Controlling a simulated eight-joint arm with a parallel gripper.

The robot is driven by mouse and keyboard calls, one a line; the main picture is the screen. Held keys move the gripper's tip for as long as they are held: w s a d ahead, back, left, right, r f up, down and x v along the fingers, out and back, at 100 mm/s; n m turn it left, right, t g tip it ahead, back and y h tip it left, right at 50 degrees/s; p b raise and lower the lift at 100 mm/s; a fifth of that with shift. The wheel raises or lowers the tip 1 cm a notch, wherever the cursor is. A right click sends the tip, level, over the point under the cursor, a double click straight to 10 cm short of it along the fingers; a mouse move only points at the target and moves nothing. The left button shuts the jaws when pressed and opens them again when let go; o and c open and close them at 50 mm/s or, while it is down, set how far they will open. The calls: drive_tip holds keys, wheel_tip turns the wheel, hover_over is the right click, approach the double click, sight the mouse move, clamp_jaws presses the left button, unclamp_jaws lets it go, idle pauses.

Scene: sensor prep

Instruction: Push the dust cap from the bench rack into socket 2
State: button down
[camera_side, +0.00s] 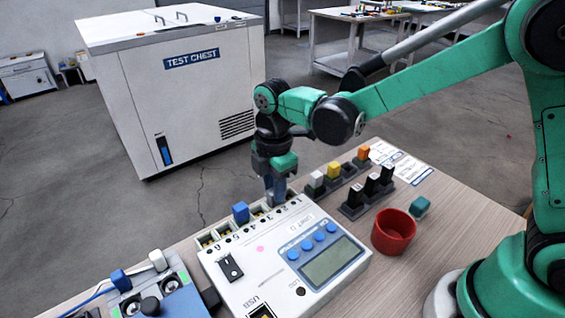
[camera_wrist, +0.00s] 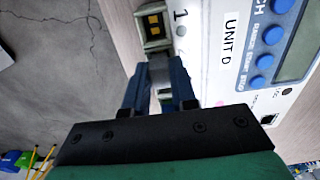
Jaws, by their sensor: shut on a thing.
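My gripper (camera_side: 276,196) points down over the row of sockets along the far edge of the white unit (camera_side: 222,262). In the wrist view its two dark blue fingers (camera_wrist: 160,88) are shut on a small grey piece, apparently the dust cap (camera_wrist: 159,70). The fingers hide most of the cap and the socket below, so I cannot tell how far in it sits. An open socket (camera_wrist: 153,25) with a yellow inside, beside the printed 1, is next to the fingers. A blue cap (camera_side: 240,212) stands in another socket. The bench rack (camera_side: 345,180) holds white, yellow and orange caps.
A second black rack (camera_side: 355,211) holds several black pieces. A red cup (camera_side: 393,233) and a teal block (camera_side: 419,207) stand right of the unit. A device with blue and white plugs (camera_side: 150,290) is at front left. A white card (camera_side: 400,161) lies behind the racks.

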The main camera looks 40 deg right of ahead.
drive_tip(key=shift+f, duration=0.35)
idle(0.7)
drive_tip(key=shift+c, duration=2.4)
unclamp_jaws()
drive_tip(key=shift+r, duration=3.55)
drive_tip(key=s+d+r+m+t, duration=0.2)
drive_tip(key=s+d+m+t, duration=0.5)
drive_tip(key=m, duration=1.1)
drive_tip(key=shift+s+d, duration=0.75)
drive_tip(key=shift+d, duration=0.35)
